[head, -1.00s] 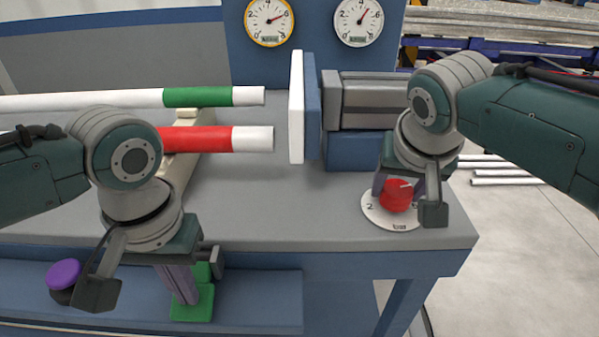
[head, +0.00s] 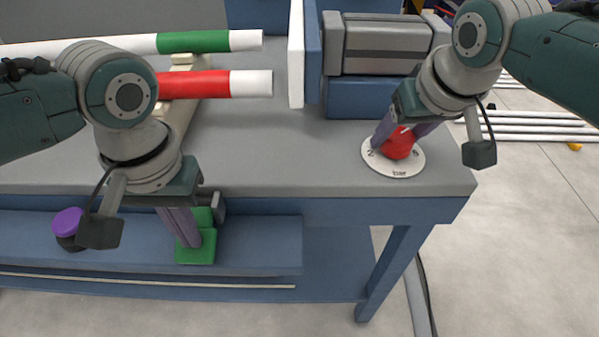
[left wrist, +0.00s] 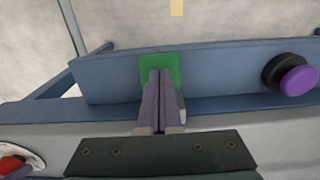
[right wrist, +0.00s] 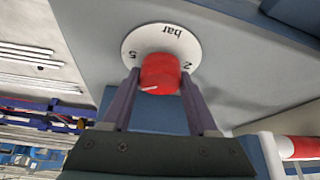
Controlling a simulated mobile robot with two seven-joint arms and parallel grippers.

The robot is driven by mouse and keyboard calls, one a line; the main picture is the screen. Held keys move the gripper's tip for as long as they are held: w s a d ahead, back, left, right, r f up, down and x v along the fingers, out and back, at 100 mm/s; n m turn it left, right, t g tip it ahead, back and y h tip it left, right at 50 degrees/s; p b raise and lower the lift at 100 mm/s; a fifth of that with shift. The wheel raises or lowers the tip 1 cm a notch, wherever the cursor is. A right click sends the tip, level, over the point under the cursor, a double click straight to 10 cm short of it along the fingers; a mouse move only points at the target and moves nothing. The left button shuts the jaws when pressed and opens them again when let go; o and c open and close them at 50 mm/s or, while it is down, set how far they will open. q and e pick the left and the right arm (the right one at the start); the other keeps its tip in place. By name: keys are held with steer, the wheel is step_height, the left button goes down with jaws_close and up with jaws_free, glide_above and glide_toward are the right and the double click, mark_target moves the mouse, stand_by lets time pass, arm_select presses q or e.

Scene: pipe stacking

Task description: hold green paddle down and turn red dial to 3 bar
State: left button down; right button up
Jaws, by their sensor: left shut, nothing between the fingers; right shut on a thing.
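The green paddle (head: 196,250) is on the blue lower ledge at the bench front. My left gripper (head: 192,243) is shut and empty, pointing down, its tips appearing to press on the paddle. The left wrist view shows the closed fingers over the green plate (left wrist: 160,66). The red dial (head: 399,148) sits on a round white scale (head: 392,170) marked "bar" at the bench's right front corner. My right gripper (head: 396,140) is shut on the dial, coming in at a slant. In the right wrist view its fingers flank the red knob (right wrist: 160,72), whose white mark points down-left.
A purple button (head: 67,221) stands on the ledge left of the paddle. Pipes with a green band (head: 193,41) and a red band (head: 194,84) lie at the back left. A grey cylinder block (head: 387,45) stands behind the dial. The bench middle is clear.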

arm_select(q)
steer(key=shift+s+a+f, duration=0.1)
steer(key=shift+a+f, duration=0.15)
steer(key=shift+f, duration=0.05)
arm_select(e)
steer(key=shift+f+n+y, duration=0.1)
steer(key=shift+n+y, duration=0.6)
steer(key=shift+n, duration=0.7)
steer(key=shift+n+g+y, duration=0.6)
steer(key=shift+n, duration=1.1)
arm_select(q)
steer(key=shift+d+r, duration=0.2)
steer(key=shift+r, duration=2)
arm_select(e)
steer(key=shift+d, duration=0.1)
steer(key=o, duration=1.2)
steer(key=shift+r, duration=0.2)
